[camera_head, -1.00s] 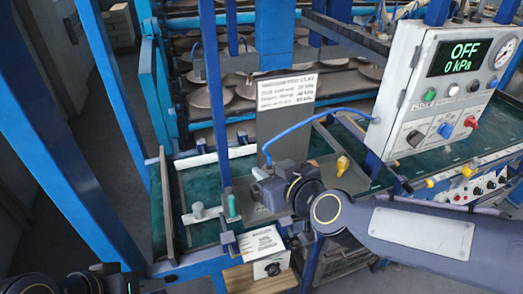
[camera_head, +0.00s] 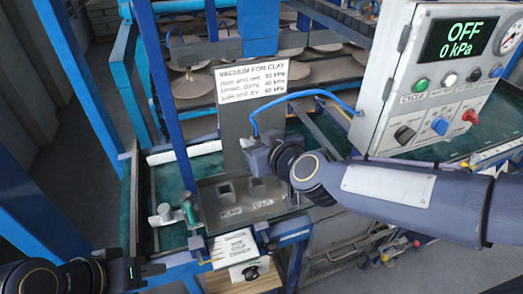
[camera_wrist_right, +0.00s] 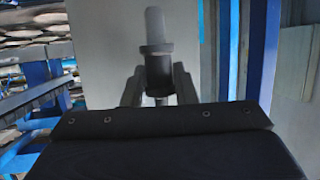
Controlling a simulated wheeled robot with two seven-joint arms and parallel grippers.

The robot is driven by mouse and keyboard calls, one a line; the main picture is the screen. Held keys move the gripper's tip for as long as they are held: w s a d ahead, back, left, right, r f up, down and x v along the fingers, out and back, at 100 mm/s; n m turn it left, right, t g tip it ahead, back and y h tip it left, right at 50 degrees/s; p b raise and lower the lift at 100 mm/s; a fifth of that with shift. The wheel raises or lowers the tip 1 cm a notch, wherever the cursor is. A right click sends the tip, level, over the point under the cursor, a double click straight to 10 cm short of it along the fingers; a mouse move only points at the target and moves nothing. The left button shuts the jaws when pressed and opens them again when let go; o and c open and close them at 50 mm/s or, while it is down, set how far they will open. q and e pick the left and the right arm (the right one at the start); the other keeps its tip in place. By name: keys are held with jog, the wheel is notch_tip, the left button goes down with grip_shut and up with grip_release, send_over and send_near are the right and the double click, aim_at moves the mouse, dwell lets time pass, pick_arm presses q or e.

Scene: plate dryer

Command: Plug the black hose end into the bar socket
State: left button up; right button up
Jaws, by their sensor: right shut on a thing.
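My right gripper (camera_head: 258,158) is shut on the dark hose end (camera_wrist_right: 156,65), which stands upright between the fingers in the right wrist view. The narrower tip of the hose end points up in that view. The blue hose (camera_head: 300,96) arches from the control box down to this gripper. Below the gripper is a grey metal tray with two small square sockets, a left one (camera_head: 227,193) and a right one (camera_head: 257,188). Their labels are too blurred to tell which is the bar socket. My left gripper (camera_head: 148,268) is low at the left; its opening is unclear.
A grey upright plate carries a white sign (camera_head: 251,82). The control box (camera_head: 440,80) stands at the right, its display reading OFF, 0 kPa. A teal-handled part (camera_head: 190,210) and a grey T-shaped handle (camera_head: 163,214) are left of the tray. A white knob box (camera_head: 238,250) is in front.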

jog(key=shift+s+a+f+b, duration=0.1)
jog(key=shift+f+b, duration=0.3)
jog(key=shift+b, duration=0.05)
jog(key=shift+f+b, duration=0.45)
jog(key=shift+b, duration=0.05)
notch_tip(320, 180, down, 3)
jog(key=b, duration=0.3)
jog(key=shift+f, duration=0.1)
jog(key=shift+f+b, duration=1.15)
jog(key=shift+b, duration=0.1)
jog(key=shift+f+b, duration=0.4)
jog(key=shift+f, duration=0.15)
jog(key=o, duration=1.1)
jog(key=shift+c, duration=0.2)
